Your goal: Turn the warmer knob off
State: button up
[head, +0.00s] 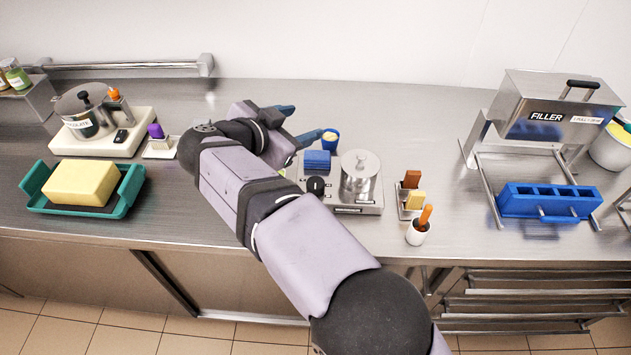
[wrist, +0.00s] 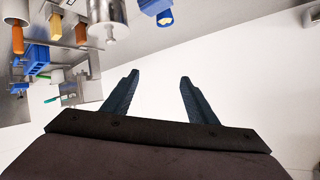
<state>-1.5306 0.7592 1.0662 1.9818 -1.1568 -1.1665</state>
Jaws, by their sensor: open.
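The warmer (head: 350,209) is a low metal unit on the counter, right of my arm in the head view. A black round knob (head: 316,186) sits on its left part, and a lidded metal pot (head: 359,176) stands on its right part. The pot also shows upside down at the top of the wrist view (wrist: 107,22). My gripper (head: 302,122) has blue fingers and is open and empty, behind and left of the warmer, apart from the knob. Its two fingers (wrist: 158,92) are spread in the wrist view. The knob's setting is too small to read.
A blue block (head: 317,160) and a blue cup (head: 330,139) stand close behind the knob. A small holder (head: 409,204) and a white cup (head: 417,233) are to the right. A teal tray (head: 125,197) with a yellow block is far left.

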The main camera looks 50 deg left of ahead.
jog(key=w+a+f+m+g+y, duration=0.2)
jog(key=w+f+m+g+y, duration=0.2)
jog(key=w+f, duration=0.15)
jog(key=r+m+g+y, duration=0.2)
jog(key=m+g+y, duration=0.4)
jog(key=m, duration=0.2)
send_over(321, 187)
jog(key=w+a, duration=0.1)
jog(key=w, duration=0.1)
jog(key=s+d+r+m+g+y, duration=0.2)
jog(key=d+r+m+y, duration=0.2)
jog(key=d+r+m, duration=0.2)
jog(key=f, duration=1.9)
jog(key=shift+d+f, duration=0.1)
jog(key=shift+d, duration=0.1)
jog(key=shift+f, duration=0.6)
jog(key=shift+a+r+p, duration=0.1)
jog(key=shift+a+p, duration=0.95)
jog(key=shift+a, duration=2.6)
